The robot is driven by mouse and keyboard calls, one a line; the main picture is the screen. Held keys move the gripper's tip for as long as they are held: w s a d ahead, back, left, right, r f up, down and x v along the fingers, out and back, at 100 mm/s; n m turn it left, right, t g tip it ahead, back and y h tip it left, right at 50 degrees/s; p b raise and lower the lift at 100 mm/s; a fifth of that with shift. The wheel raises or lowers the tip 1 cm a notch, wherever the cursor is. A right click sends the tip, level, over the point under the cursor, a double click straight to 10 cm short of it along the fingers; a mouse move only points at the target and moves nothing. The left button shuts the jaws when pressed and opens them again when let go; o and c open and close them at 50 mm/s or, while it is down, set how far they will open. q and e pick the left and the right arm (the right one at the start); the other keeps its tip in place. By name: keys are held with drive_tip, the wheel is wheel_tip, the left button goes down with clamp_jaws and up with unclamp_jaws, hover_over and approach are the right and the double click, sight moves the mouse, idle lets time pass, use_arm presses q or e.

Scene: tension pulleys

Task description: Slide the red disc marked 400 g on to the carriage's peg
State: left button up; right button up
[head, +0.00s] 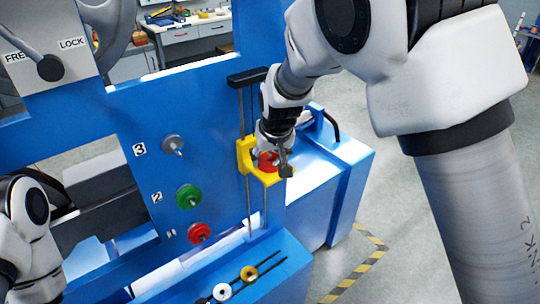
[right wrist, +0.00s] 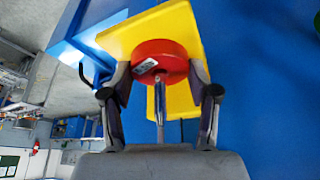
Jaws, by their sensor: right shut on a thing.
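The red disc (head: 267,160) is between the fingers of my right gripper (head: 275,164), at the yellow carriage (head: 245,150). In the right wrist view the gripper (right wrist: 162,90) is shut on the sides of the disc (right wrist: 168,52), with a small pale label on its face. The yellow carriage (right wrist: 185,22) is right behind the disc. A metal pin (right wrist: 160,105) shows at the disc's lower edge; I cannot tell whether the disc is around it. My left arm is at the left edge of the head view, its gripper out of sight.
Two vertical rods run past the carriage. White (head: 222,291) and yellow (head: 249,273) round parts sit on the lower blue ledge.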

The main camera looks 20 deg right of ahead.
idle(0.3)
drive_tip(key=o, duration=1.6)
drive_tip(key=v, duration=1.2)
drive_tip(key=shift+w, duration=0.1)
